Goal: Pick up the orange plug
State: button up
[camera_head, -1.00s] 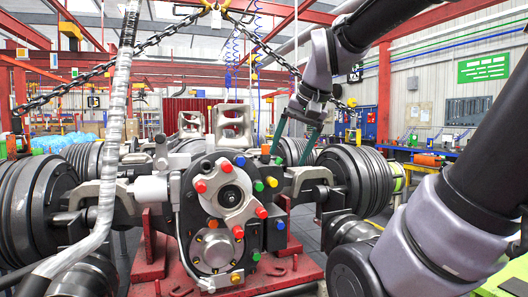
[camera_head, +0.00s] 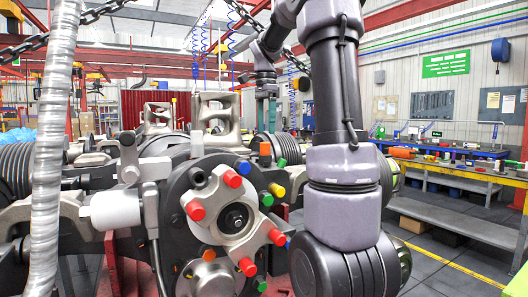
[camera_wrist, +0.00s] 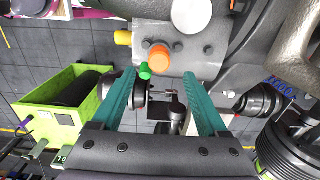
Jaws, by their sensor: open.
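An orange plug (camera_wrist: 160,53) stands up from the grey axle housing in the wrist view, with a green plug (camera_wrist: 145,70) and a yellow plug (camera_wrist: 123,37) close to it. My gripper (camera_wrist: 157,82) is open, with its teal fingers apart and nothing seen between them but the floor and axle parts below. The orange plug shows just beyond the fingertips, apart from them. In the head view my gripper (camera_head: 266,103) hangs above the axle, partly hidden by my arm. An orange plug (camera_head: 265,149) shows below it, beside a green plug (camera_head: 282,163).
Several red plugs (camera_head: 233,180), a blue plug (camera_head: 243,167) and other coloured plugs sit on the front of the axle housing. A pale hose (camera_head: 55,140) hangs at left. A blue workbench (camera_head: 440,147) stands at right. A green crate (camera_wrist: 62,110) shows in the wrist view.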

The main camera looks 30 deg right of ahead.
aim_at(265, 145)
notch_tip(265, 145, down, 6)
jog(key=shift+a+f, duration=0.15)
jog(key=shift+f, duration=0.1)
jog(key=shift+c, duration=0.4)
grip_shut()
